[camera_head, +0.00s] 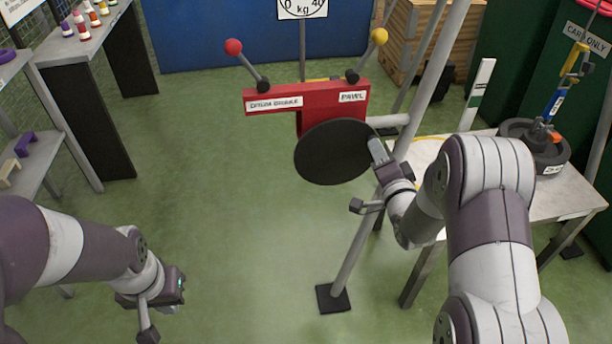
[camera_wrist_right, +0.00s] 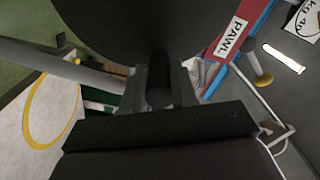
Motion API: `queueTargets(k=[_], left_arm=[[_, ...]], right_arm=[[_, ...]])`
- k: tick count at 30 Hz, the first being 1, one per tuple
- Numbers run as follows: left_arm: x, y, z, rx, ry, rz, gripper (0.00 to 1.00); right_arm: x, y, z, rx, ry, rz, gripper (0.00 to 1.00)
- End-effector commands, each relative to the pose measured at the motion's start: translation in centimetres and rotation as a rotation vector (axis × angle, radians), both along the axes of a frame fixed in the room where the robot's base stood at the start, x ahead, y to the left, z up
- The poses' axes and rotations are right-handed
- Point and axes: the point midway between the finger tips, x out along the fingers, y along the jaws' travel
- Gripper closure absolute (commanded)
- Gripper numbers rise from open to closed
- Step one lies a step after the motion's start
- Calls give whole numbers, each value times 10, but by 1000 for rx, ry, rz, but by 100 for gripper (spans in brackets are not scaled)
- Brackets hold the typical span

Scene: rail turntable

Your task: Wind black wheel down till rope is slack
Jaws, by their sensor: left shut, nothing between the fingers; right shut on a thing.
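The black wheel (camera_head: 333,152) is a large dark disc in front of the red winch block (camera_head: 306,97); it also fills the top of the right wrist view (camera_wrist_right: 150,28). My right gripper (camera_head: 378,152) is at the wheel's right edge. In the right wrist view its fingers (camera_wrist_right: 160,88) are shut on a dark handle (camera_wrist_right: 159,75) at the wheel. My left gripper (camera_head: 147,318) is shut and empty, low at the left, far from the wheel. I cannot make out the rope's tension.
A red-knobbed lever (camera_head: 234,47) labelled drum brake and a yellow-knobbed pawl lever (camera_head: 379,37) top the block. A grey post (camera_head: 350,255) stands beside my right arm. The table (camera_head: 565,196) is right; shelves (camera_head: 62,47) stand left. Green floor between is clear.

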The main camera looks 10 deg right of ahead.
Motion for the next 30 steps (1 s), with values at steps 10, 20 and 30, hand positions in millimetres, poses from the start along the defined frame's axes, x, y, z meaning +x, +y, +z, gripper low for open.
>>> queueTargets(k=[10, 20, 30], left_arm=[[0, 0, 1, 0, 0, 0, 100], [0, 0, 6, 0, 0, 0, 100], [0, 0, 8, 0, 0, 0, 100]], right_arm=[[1, 1, 5, -23, -8, 1, 100], [1, 7, 15, -138, -11, 2, 100], [1, 11, 21, -233, -9, 2, 100]])
